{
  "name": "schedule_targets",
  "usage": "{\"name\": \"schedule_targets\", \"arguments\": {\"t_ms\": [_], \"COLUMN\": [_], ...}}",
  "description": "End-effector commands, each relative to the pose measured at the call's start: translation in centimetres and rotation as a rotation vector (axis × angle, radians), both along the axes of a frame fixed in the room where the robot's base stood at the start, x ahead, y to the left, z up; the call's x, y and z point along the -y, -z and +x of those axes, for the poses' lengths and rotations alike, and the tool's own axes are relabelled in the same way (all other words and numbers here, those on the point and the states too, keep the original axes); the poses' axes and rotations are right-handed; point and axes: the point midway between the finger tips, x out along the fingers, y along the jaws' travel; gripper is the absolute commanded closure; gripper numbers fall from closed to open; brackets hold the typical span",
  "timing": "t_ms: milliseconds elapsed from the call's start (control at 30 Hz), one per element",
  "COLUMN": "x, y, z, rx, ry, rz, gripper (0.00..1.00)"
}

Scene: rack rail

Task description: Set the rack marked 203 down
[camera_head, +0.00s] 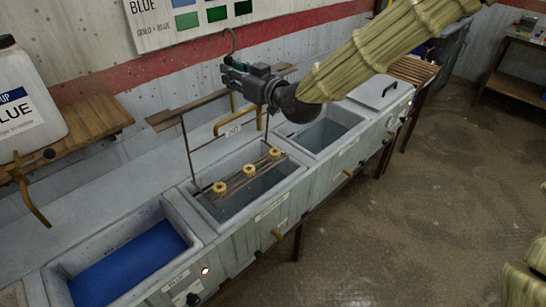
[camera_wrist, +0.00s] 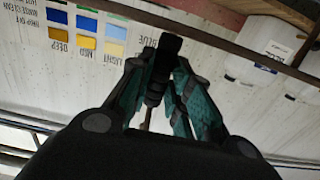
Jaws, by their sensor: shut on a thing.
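My gripper (camera_head: 238,76) is above the middle tank (camera_head: 193,200) in the head view. It is shut on the upper part of the rack, and the grasped part is mostly hidden by the fingers. A white tag reading about 203 (camera_head: 233,131) shows below. Thin rods run down to the rack's lower bars (camera_head: 235,180), which carry three yellow rings. The lower part is at the middle tank's opening; I cannot tell whether it rests on anything. In the wrist view, the fingers (camera_wrist: 163,58) close around a dark piece.
A tank of blue liquid (camera_head: 60,271) is at the left and another open tank (camera_head: 366,124) at the right. A grey lid (camera_head: 382,91) lies beyond it. A white jug (camera_head: 28,100) stands on a wooden shelf (camera_head: 95,118). Open floor (camera_head: 400,230) lies in front.

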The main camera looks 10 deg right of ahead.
Motion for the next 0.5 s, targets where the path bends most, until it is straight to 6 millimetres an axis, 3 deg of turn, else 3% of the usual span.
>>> {"name": "schedule_targets", "arguments": {"t_ms": [500], "x": [0.0], "y": [-0.1], "z": [-3.3], "rx": [0.002], "ry": [0.000], "rz": [0.000], "gripper": [1.00]}}
